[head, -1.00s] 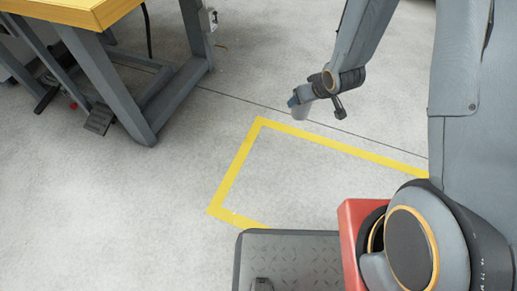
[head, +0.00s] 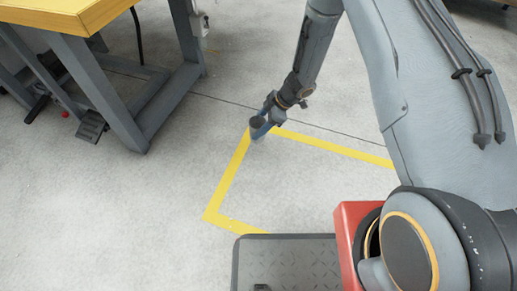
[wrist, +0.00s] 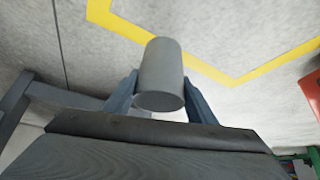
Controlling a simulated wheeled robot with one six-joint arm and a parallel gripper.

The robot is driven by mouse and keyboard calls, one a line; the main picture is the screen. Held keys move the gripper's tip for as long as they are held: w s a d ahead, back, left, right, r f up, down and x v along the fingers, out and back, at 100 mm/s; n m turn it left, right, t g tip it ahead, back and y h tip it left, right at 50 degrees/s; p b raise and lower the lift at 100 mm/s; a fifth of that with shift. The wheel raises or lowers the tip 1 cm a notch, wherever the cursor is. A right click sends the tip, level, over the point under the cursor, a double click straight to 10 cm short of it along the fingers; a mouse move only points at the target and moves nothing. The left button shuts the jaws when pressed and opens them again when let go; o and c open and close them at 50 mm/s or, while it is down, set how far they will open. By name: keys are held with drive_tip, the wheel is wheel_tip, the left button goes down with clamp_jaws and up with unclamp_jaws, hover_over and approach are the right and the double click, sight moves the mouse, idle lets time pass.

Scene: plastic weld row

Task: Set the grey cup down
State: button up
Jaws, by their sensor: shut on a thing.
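The grey cup (wrist: 161,72) is a plain, slightly tapered cylinder between the two blue fingers of my gripper (wrist: 160,100) in the wrist view. The gripper is shut on it. In the head view, my gripper (head: 264,124) hangs low over the floor near the far corner of the yellow floor line, with the small dark cup (head: 257,123) at its tip. I cannot tell from the views how high above the floor the cup is.
A workbench with a yellow top (head: 62,14) and grey legs stands at the left, with a pedal (head: 91,125) by its leg. A yellow line (head: 228,184) marks an area on the grey floor.

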wheel_tip(320, 180, down, 10)
drive_tip(key=b, duration=0.4)
drive_tip(key=shift+r, duration=0.2)
drive_tip(key=shift+f, duration=0.2)
drive_tip(key=o, duration=1.1)
drive_tip(key=shift+o, duration=0.2)
